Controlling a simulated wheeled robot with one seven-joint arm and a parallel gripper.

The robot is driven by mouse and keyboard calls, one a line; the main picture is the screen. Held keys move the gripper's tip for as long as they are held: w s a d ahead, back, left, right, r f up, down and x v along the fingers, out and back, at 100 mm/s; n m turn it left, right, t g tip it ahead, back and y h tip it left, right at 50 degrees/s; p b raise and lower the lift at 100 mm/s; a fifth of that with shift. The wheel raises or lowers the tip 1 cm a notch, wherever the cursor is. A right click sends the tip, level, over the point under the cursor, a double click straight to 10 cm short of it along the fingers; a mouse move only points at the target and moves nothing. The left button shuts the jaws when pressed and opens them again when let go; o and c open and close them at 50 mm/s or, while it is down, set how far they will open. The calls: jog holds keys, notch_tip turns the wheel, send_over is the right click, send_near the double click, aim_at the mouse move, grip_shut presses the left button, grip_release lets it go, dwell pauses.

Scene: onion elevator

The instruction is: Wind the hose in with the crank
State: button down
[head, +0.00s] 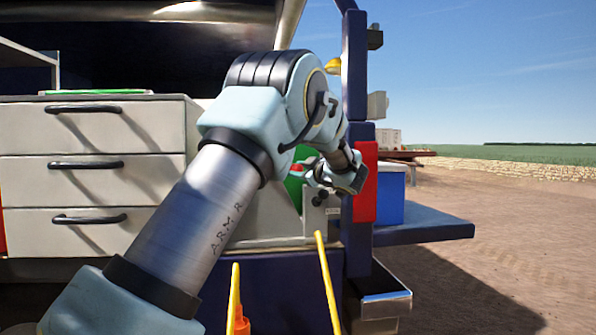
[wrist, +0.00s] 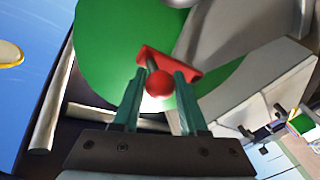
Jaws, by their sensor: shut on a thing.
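The crank (wrist: 171,64) is a red arm with a round red knob (wrist: 159,84), in front of a large green reel disc (wrist: 110,45) in the wrist view. My gripper (wrist: 160,77) has its two green fingers on either side of the knob and is shut on it. In the head view, my gripper (head: 318,178) reaches the green reel (head: 292,190), which is mostly hidden behind my arm. A bit of red (head: 297,168) shows beside the gripper there. I cannot clearly make out the hose.
White drawers (head: 90,165) with dark handles stand on the left. A dark blue post (head: 355,80), a red box (head: 365,182) and a blue box (head: 389,197) are right of my gripper. Two yellow bars (head: 327,280) rise in front. Open dirt ground lies right.

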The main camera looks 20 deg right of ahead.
jog(key=shift+f, duration=0.2)
jog(key=shift+f+m+t, duration=0.5)
jog(key=shift+f+m, duration=0.5)
jog(key=shift+m, duration=0.2)
jog(key=a+f+m+t+h+b, duration=0.35)
jog(key=f+m, duration=0.45)
jog(key=m, duration=0.4)
jog(key=w+a+m+g+h, duration=0.1)
jog(key=a+m+h, duration=0.7)
jog(key=m, duration=0.9)
jog(key=shift+w+a+f+g+b, duration=0.35)
jog(key=shift+w+a+f+b, duration=0.1)
jog(key=shift+w+a, duration=0.3)
jog(key=shift+h, duration=0.45)
jog(key=shift+c, duration=2.3)
grip_release()
jog(key=shift+s, duration=0.15)
